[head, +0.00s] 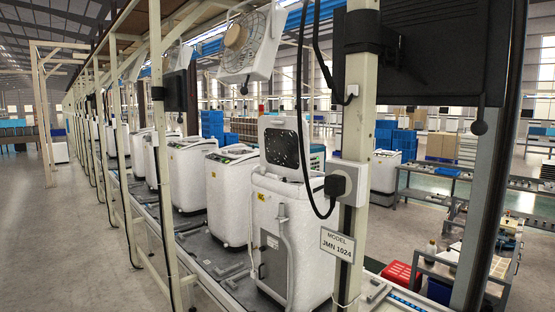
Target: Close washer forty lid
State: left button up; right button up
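The nearest white top-loading washer (286,222) stands on the assembly line near the middle of the head view. Its lid (283,146), white-framed with a dark speckled panel, stands raised above the washer's top. No number forty is readable on it. More white washers, one (228,196) just behind and another (186,176) beyond it, line up to the left, and no raised lid is clear on them. Neither of my grippers shows in the view.
A cream post (356,130) with a black cable and a "MODEL JMN 1024" sign (337,246) stands close to the washer's right. A fan (246,45) hangs above. A red crate (399,275) and a low bench are at right. The floor at left is clear.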

aim_at(279, 135)
jog(key=i+j+z, duration=0.2)
jog(key=z, duration=0.25)
jog(key=i+j+z, duration=0.15)
jog(key=j+z, duration=0.2)
jog(key=i+j+z, duration=0.15)
jog(key=j+z, duration=0.15)
jog(key=j, duration=0.15)
jog(key=j+z, duration=0.35)
jog(key=i+j, duration=0.05)
